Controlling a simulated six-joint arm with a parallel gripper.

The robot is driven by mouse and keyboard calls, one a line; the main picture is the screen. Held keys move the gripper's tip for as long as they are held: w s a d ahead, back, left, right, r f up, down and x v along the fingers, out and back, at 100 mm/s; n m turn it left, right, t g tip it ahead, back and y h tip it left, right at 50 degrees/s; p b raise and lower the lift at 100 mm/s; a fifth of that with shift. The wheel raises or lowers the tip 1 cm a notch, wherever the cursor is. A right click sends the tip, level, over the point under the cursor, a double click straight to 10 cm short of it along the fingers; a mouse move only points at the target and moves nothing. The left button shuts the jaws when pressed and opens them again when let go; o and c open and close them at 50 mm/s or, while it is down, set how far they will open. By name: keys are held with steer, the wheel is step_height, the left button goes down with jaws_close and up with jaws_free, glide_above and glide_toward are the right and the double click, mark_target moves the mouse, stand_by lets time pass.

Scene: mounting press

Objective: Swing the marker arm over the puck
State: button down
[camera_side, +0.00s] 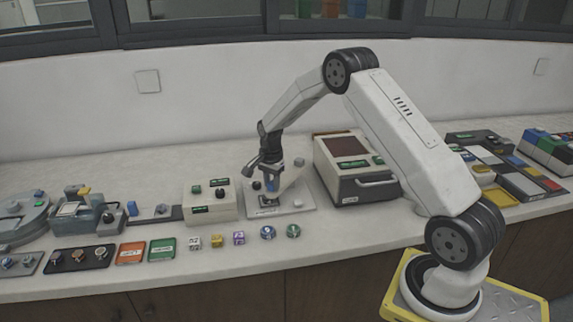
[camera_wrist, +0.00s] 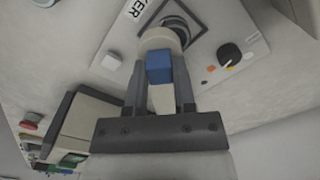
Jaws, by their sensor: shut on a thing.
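The marker station is a pale plate (camera_side: 297,209) on the bench, and its printed label is partly visible in the wrist view. The white marker arm (camera_wrist: 160,39) has a blue grip block (camera_wrist: 159,68). My gripper (camera_wrist: 158,62) is shut on this block, one finger on each side. In the side view my gripper (camera_side: 270,184) points down over the plate. In the wrist view, the arm's rounded white end partly covers a dark round piece (camera_wrist: 179,24) inside a dark square outline; I cannot tell whether it is the puck.
The plate has a black knob (camera_wrist: 229,54) with coloured marks. A pale button box (camera_side: 210,202) stands at left, and a large dark-windowed machine (camera_side: 350,170) at right. A blue round piece (camera_side: 268,232), a green one (camera_side: 293,231) and small cubes lie along the front.

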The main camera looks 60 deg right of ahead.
steer(key=shift+w+m, duration=0.8)
steer(key=shift+c, duration=2.2)
jaws_free()
step_height(320, 180, up, 8)
steer(key=shift+f, duration=0.1)
